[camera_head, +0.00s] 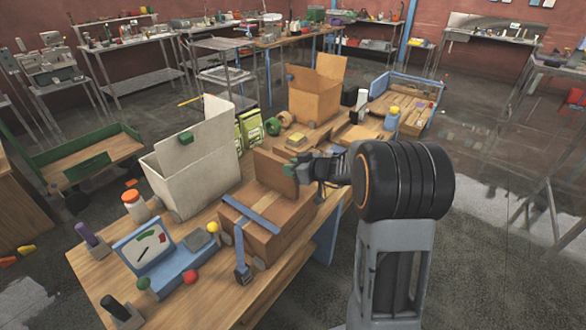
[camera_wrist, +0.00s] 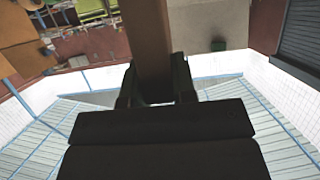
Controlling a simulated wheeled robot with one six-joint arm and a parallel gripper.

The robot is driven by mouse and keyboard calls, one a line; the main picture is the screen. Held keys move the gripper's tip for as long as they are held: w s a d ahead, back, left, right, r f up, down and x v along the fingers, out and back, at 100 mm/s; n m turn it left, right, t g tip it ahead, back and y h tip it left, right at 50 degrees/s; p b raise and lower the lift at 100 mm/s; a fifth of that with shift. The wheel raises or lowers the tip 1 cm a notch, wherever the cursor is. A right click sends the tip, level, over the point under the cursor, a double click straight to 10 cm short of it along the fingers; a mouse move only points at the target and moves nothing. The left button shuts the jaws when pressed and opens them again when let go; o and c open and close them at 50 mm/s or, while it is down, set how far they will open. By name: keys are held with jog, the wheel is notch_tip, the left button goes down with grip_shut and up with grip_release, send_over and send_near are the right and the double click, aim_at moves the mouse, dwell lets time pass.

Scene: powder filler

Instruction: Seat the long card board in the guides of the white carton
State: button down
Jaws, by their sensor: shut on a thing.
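The white carton (camera_head: 190,180) stands open on the wooden table, left of my arm, with tall pale flaps raised. Its guides cannot be made out. My gripper (camera_head: 294,168) is shut on a brown board (camera_head: 272,171), which looks like the long card board. The board is upright, to the right of the white carton and apart from it, behind a brown box. In the wrist view the board (camera_wrist: 148,38) runs up and away from between the fingers of my gripper (camera_wrist: 158,88).
The brown box (camera_head: 262,236) with blue tape stands in front of the board. A blue scale (camera_head: 170,262), an orange-capped jar (camera_head: 135,207) and small balls are at the near left. Green bags (camera_head: 249,130) and an open brown carton (camera_head: 312,100) stand behind.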

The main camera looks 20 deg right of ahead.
jog(key=shift+f, duration=0.45)
jog(key=shift+f+b, duration=0.25)
jog(key=shift+b, duration=0.3)
jog(key=c, duration=0.9)
grip_release()
jog(key=shift+r, duration=0.1)
jog(key=shift+c, duration=0.2)
jog(key=shift+r, duration=0.1)
